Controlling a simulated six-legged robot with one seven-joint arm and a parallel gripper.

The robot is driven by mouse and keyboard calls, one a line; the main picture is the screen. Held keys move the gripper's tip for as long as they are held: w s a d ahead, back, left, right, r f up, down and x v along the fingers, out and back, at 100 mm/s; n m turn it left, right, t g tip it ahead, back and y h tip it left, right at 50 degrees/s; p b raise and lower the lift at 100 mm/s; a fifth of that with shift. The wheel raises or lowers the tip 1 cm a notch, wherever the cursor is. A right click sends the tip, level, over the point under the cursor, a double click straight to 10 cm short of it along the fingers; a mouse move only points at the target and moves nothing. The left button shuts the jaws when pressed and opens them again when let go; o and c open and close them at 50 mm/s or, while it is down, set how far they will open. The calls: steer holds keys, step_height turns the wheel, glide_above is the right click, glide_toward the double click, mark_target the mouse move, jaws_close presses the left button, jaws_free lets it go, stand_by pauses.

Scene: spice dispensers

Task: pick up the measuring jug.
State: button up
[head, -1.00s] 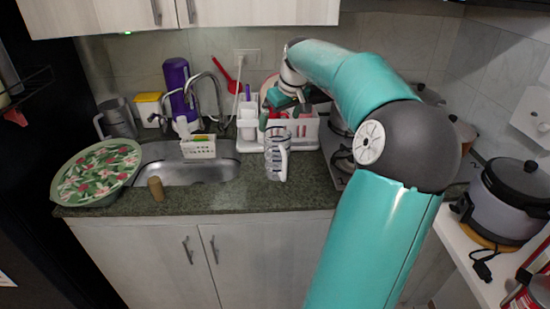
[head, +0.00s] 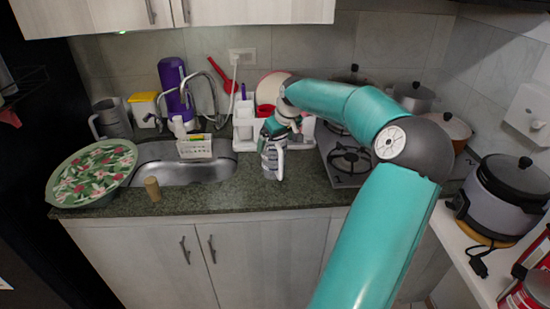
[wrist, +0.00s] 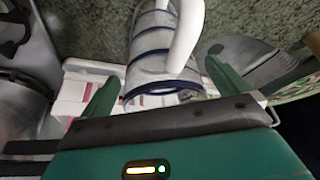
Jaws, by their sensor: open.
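The measuring jug (head: 271,165) is clear with dark blue bands and a white handle. It stands on the green counter to the right of the sink. It also shows in the wrist view (wrist: 146,65), its handle toward the top right. My gripper (head: 271,138) is at the jug's upper part and hides some of it in the head view. In the wrist view my gripper (wrist: 163,88) is open, with one green finger on each side of the jug's rim end. The jug lies between the fingers; I cannot tell whether either touches it.
A white rack (head: 243,125) stands close behind the jug. The stove (head: 347,160) is to its right, and the sink (head: 205,171) with a small white basket (head: 195,147) to its left. A brown cork-like cylinder (head: 152,188) stands near the front edge. Counter in front of the jug is clear.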

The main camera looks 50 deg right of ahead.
steer(key=shift+x, duration=0.85)
steer(key=c, duration=1.4)
steer(key=shift+r, duration=0.1)
steer(key=shift+c, duration=0.2)
